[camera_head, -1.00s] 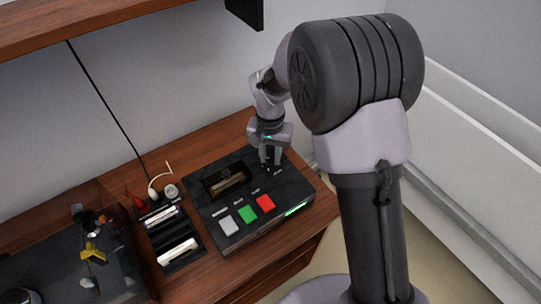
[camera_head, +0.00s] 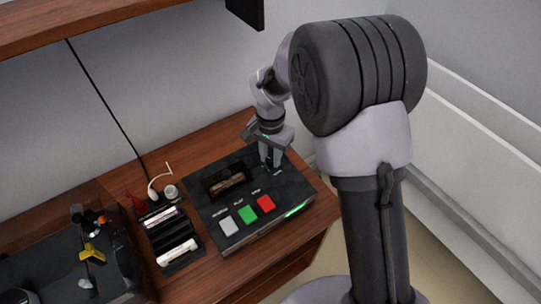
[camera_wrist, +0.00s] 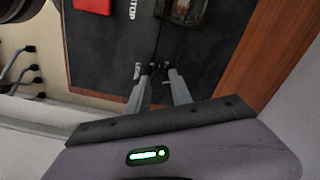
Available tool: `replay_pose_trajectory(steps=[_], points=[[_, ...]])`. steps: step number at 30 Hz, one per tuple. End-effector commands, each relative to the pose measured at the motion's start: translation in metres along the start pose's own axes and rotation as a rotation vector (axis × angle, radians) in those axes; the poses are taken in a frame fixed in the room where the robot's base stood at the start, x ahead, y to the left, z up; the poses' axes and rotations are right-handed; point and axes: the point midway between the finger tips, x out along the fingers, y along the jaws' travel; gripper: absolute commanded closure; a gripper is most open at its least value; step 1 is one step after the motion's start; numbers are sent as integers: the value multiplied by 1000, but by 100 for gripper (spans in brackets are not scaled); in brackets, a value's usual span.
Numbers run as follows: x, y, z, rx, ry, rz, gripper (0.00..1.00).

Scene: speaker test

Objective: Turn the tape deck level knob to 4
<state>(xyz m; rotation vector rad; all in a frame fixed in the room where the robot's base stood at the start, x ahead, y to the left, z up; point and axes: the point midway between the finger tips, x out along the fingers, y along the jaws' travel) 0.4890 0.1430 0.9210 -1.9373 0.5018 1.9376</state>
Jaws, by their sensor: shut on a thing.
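The tape deck (camera_head: 296,186) is a black box on the wooden desk, with a cassette window and grey, green and red buttons. My gripper (camera_head: 270,164) points down at the deck's back right part. In the wrist view my gripper (camera_wrist: 158,70) has its two grey fingers shut on the small dark level knob (camera_wrist: 158,66), beside a white label. The knob is mostly hidden between the fingertips. Its pointer and the scale numbers cannot be read.
The red button (camera_head: 265,203) and cassette window (camera_head: 226,185) lie near my gripper. A black cassette rack (camera_head: 172,237) stands left of the deck, with a white cable (camera_head: 155,185) behind it. A dark-topped case (camera_head: 65,262) is at far left. A shelf (camera_head: 110,22) hangs above.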

Motion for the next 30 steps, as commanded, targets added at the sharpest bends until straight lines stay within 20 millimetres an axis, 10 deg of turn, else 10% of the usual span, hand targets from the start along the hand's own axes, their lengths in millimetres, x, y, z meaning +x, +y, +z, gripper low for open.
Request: replay_pose_trajectory(steps=[3,4,7,18,30], points=[[-1,0,0,-1,2,-1,100],[-1,0,0,-1,2,-1,70],[-1,0,0,-1,1,-1,52],[-10,0,0,-1,1,-1,52],[-136,0,-1,-2,3,-2,52]])
